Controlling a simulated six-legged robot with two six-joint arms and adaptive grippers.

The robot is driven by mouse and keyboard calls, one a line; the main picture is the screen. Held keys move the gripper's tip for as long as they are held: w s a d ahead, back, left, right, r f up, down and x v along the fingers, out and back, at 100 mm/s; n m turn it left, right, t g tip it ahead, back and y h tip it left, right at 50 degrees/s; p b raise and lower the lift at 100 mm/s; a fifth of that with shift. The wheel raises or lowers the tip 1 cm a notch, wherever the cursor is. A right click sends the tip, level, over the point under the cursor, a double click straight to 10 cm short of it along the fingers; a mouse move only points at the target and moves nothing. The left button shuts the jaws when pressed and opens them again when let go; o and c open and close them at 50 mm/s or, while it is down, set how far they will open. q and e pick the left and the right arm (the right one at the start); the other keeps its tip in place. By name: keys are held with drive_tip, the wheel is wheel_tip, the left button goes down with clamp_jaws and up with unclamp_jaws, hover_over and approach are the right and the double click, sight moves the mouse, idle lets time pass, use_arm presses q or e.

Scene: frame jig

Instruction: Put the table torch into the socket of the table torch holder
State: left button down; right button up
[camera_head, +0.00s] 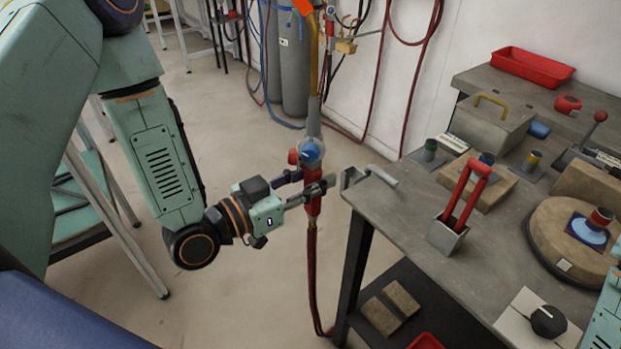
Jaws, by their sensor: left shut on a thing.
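The table torch (313,203) has a red handle with a blue and a red knob, and a grey and yellow neck rising above it. It stands about upright, left of the table corner, with dark red hoses hanging below. My left gripper (311,191) is shut on its handle from the left; the fingers cover part of it. A grey metal bracket (370,172) sits at the table's left corner, just right of the torch and apart from it. It may be the torch holder; I cannot make out its socket. My right gripper is out of view.
The grey table (405,215) carries a grey block with red bars (447,236), a round brown turntable (563,240) and a case with a yellow handle (490,122). A red tray (533,66) lies behind. Gas cylinders (294,75) and hoses stand by the wall.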

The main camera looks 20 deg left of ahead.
use_arm(q)
drive_tip(key=w+d+r, duration=0.1)
drive_tip(key=w+d, duration=0.1)
drive_tip(key=w, duration=0.5)
drive_tip(key=w+d+r+b, duration=0.1)
drive_tip(key=w+d+r, duration=0.1)
drive_tip(key=w, duration=0.4)
drive_tip(key=shift+w+d, duration=0.2)
drive_tip(key=shift+w, duration=0.15)
drive_tip(key=shift+s+d+b, duration=0.1)
drive_tip(key=shift+b, duration=0.2)
wheel_tip(320, 180, down, 6)
drive_tip(key=b, duration=0.4)
drive_tip(key=shift+b, duration=0.35)
drive_tip(key=shift+f+b, duration=0.4)
drive_tip(key=shift+f, duration=0.3)
idle(0.9)
